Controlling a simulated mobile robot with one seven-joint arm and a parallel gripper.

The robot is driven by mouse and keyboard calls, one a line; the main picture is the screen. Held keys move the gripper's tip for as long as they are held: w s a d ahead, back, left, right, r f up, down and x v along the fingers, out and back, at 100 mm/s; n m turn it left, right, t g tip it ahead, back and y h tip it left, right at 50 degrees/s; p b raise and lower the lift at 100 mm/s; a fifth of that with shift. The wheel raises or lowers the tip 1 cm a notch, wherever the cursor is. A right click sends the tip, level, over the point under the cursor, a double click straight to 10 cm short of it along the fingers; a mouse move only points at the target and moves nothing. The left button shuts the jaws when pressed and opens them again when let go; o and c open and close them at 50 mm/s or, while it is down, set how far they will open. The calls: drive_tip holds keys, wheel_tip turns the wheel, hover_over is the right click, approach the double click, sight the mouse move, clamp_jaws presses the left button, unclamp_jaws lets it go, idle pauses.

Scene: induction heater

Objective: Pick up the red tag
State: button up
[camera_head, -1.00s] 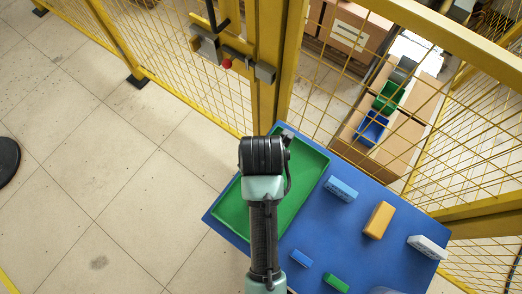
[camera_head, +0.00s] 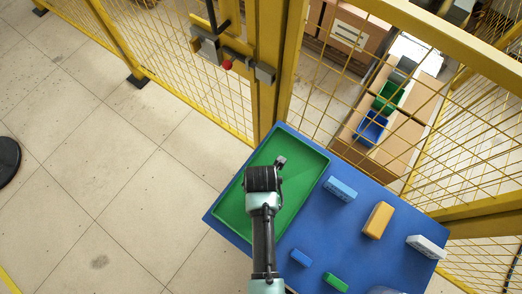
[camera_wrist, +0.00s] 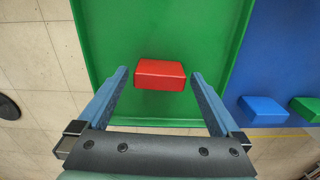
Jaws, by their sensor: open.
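A red block (camera_wrist: 160,75), the red tag by its colour, lies flat in the green tray in the wrist view. My gripper (camera_wrist: 160,73) is open, with one blue finger to the left and one to the right of the block. There is a gap on both sides, and neither finger appears to touch it. How high the fingertips are above the block I cannot tell.
The tray lies on a blue table (camera_head: 335,240). To its right are a light blue block (camera_head: 341,189), an orange block (camera_head: 378,220), a white block (camera_head: 427,247), a small blue block (camera_head: 301,258) and a green block (camera_head: 335,282). A yellow fence (camera_head: 268,100) stands behind.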

drive_tip(key=shift+f, duration=0.3)
drive_tip(key=c, duration=1.3)
drive_tip(key=shift+r, duration=0.1)
